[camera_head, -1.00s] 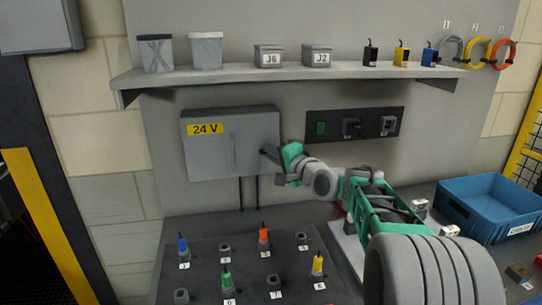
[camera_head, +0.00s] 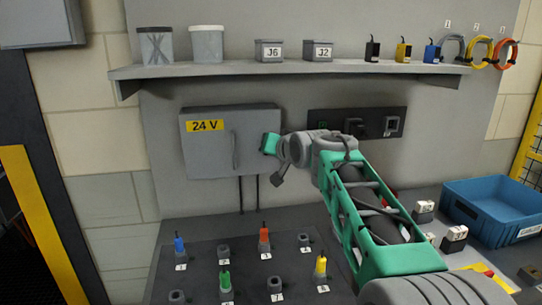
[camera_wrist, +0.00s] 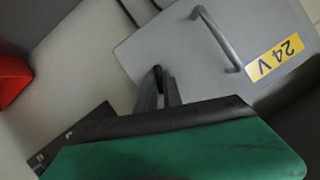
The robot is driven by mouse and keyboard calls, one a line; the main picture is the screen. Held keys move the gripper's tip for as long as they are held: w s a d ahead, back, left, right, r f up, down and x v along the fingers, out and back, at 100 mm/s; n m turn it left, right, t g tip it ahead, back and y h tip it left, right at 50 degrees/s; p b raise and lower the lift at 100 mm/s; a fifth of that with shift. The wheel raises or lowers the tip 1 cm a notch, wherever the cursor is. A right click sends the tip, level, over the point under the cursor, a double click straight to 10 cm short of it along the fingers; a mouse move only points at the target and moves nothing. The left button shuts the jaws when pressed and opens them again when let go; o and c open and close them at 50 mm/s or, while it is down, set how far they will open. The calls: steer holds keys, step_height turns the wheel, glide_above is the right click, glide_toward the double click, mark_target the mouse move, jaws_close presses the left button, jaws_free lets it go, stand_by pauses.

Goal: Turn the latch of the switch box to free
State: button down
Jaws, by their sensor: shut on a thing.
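The grey switch box (camera_head: 205,155) with a yellow "24 V" label hangs on the back wall, its lid shut and a bar handle (camera_head: 233,150) on its front. My gripper (camera_head: 264,146) is at the box's right edge. In the wrist view its fingers (camera_wrist: 160,85) are close together at the edge of the box (camera_wrist: 180,45), shut on the latch. The latch itself is mostly hidden by the fingers and the green gripper body, so its angle cannot be told.
A dark switch panel (camera_head: 336,123) is on the wall right of the box, partly behind my arm. A shelf (camera_head: 220,70) runs above. Below is a board (camera_head: 205,265) with coloured plugs. A blue bin (camera_head: 490,212) stands at right.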

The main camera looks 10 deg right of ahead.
steer(key=shift+a+r+n+h+b, duration=0.1)
steer(key=shift+a+n+h+b, duration=0.1)
steer(key=shift+n+h+b, duration=1.1)
steer(key=shift+n, duration=0.3)
steer(key=c, duration=1.5)
jaws_free()
steer(key=v, duration=0.7)
steer(key=shift+s+r+b, duration=0.15)
steer(key=shift+s+b, duration=0.2)
